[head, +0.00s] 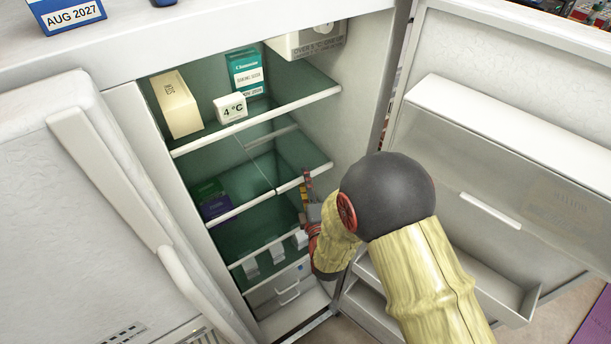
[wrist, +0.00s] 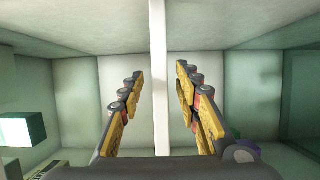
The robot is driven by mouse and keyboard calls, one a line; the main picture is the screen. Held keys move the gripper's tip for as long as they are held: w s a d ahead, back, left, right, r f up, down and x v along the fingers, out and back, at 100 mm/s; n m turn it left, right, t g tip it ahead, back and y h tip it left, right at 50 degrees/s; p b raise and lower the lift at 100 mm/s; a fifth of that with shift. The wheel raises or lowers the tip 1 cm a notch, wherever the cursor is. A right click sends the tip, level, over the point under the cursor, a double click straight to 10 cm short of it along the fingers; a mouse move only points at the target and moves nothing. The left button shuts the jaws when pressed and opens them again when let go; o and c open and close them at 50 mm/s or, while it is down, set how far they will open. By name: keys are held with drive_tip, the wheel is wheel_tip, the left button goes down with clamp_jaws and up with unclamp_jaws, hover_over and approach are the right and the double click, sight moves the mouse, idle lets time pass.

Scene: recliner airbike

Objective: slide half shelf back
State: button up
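The open fridge (head: 137,122) has a green glass middle shelf split by a thin line running front to back. The right part, which looks like the half shelf (head: 290,150), has a white front edge flush with the left part (head: 232,207). A second white strip crosses farther back. My gripper (head: 306,186) is at this front edge, partly hidden by my arm. In the wrist view, my gripper (wrist: 160,72) is open, its fingers either side of a white bar (wrist: 160,110), likely the half shelf's edge. Gaps show between bar and fingers.
The upper shelf holds a cream box (head: 176,104), a teal box (head: 246,74) and a 4 °C display (head: 230,108). Dark green and purple boxes (head: 214,206) sit at left on the middle level. The open door (head: 500,130) stands right of my arm.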

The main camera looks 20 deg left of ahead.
drive_tip(key=shift+w+a, duration=0.3)
drive_tip(key=shift+w, duration=0.35)
drive_tip(key=c, duration=0.3)
clamp_jaws()
drive_tip(key=shift+f, duration=0.1)
